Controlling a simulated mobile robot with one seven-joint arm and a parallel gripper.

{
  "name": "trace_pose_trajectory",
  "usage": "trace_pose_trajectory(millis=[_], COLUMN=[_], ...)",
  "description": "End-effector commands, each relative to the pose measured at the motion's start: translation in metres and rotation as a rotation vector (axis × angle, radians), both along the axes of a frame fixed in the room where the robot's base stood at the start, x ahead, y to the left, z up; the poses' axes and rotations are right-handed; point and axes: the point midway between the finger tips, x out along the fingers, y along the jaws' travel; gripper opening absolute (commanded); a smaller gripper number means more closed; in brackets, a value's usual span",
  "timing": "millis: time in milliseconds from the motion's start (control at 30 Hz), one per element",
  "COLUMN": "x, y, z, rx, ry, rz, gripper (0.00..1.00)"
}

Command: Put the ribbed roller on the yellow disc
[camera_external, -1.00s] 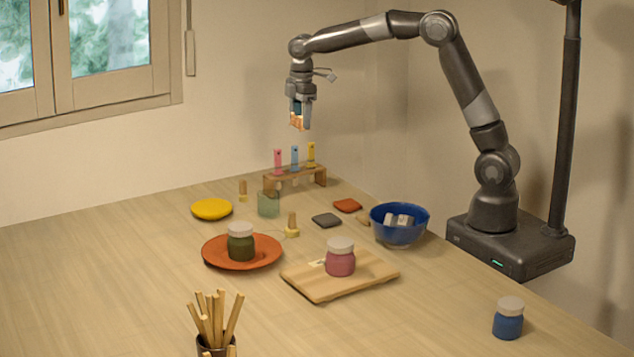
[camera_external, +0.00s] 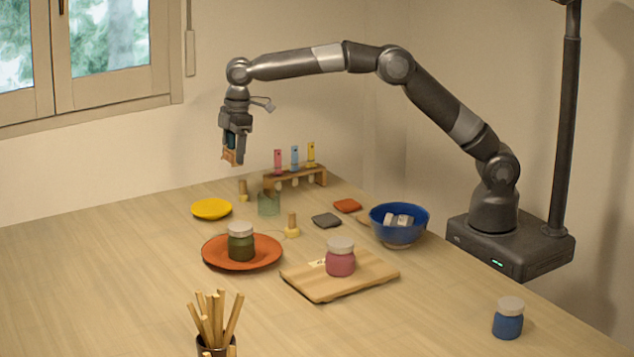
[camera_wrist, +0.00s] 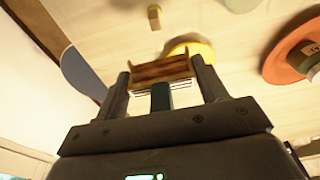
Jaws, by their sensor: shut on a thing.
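My gripper (camera_external: 234,150) is shut on a brown piece with a dark green part, which I take to be the ribbed roller (camera_external: 230,157). In the wrist view the roller (camera_wrist: 162,69) lies crosswise between the fingers, with pale ribs along its near edge and a dark green part below. The yellow disc (camera_external: 211,209) lies flat on the table, with nothing on it. My gripper is in the air above the disc and slightly to its right in the picture. The wrist view shows the disc (camera_wrist: 195,48) beyond the roller, partly hidden by it.
A small wooden peg (camera_external: 243,191) and a glass (camera_external: 268,205) stand right of the disc, before a tube rack (camera_external: 296,179). An orange plate (camera_external: 215,256) bears a green jar (camera_external: 240,242). A blue bowl (camera_external: 399,219) stands farther right. The table left of the disc is clear.

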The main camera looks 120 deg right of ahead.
Motion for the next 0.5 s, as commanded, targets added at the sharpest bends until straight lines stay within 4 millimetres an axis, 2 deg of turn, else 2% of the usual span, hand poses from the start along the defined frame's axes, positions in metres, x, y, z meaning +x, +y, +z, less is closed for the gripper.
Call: trace_pose_trajectory(millis=[100,300,500], x=[0.022,0.050,0.057], y=[0.019,0.041,0.046], z=[-0.018,-0.039,-0.047], rx=[0.001,0.000,-0.001], ry=[0.002,0.001,0.001], rz=[0.004,0.002,0.000], gripper=[0.41,0.41,0.41])
